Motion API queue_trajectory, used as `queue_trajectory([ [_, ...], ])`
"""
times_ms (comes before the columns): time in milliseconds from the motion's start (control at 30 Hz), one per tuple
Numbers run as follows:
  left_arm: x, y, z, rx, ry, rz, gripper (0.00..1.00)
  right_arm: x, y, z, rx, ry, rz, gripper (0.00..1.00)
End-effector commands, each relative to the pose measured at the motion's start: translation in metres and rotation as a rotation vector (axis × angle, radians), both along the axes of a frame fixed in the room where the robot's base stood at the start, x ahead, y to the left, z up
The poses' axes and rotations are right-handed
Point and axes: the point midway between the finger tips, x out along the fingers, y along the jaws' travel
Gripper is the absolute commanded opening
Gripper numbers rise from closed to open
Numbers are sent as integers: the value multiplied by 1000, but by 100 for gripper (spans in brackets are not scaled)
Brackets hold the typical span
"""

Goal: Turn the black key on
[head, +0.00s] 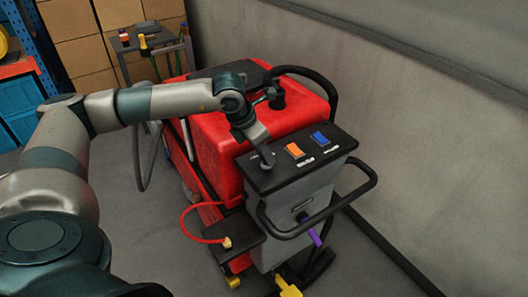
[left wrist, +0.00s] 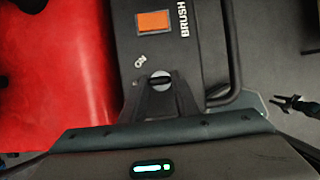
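My left gripper (head: 268,163) points down at the left end of the black control panel (head: 262,182) on the red scrubber. In the left wrist view, the fingers of my left gripper (left wrist: 159,90) sit close together at a small round black key switch (left wrist: 160,77) with a pale streak across it. An "ON" label is beside it. The fingers hide part of the key, and I cannot tell whether they grip it. In the head view the gripper covers the key. My right gripper (left wrist: 284,101) shows at the right edge of the left wrist view, with its dark prongs apart, away from the panel.
An orange switch (head: 295,150) and a blue switch (head: 320,138) sit right of the key on the panel. The scrubber's black handle bar (head: 330,210), purple lever (head: 314,237) and red hose (head: 190,228) are nearby. A grey wall (head: 440,130) stands to the right.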

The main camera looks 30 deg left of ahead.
Motion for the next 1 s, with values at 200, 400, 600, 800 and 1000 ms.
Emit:
queue_trajectory([
  [200, 0, 0, 0, 0, -1, -3, 6, 0, 0, -1, 0, 0, 0, 31],
  [400, 1, 1, -2, 0, -2, -40, 6, 0, -1, -10, -1, 1, 1, 31],
  [600, 2, 1, -4, -1, -4, -128, 6, 0, -2, -28, -2, 1, 1, 31],
  [800, 3, 2, -5, 0, -6, -274, 6, 0, -2, -52, -2, 1, 1, 31],
  [1000, 4, 3, -4, -2, -7, -457, 6, 0, -2, -76, -2, 1, 1, 31],
])
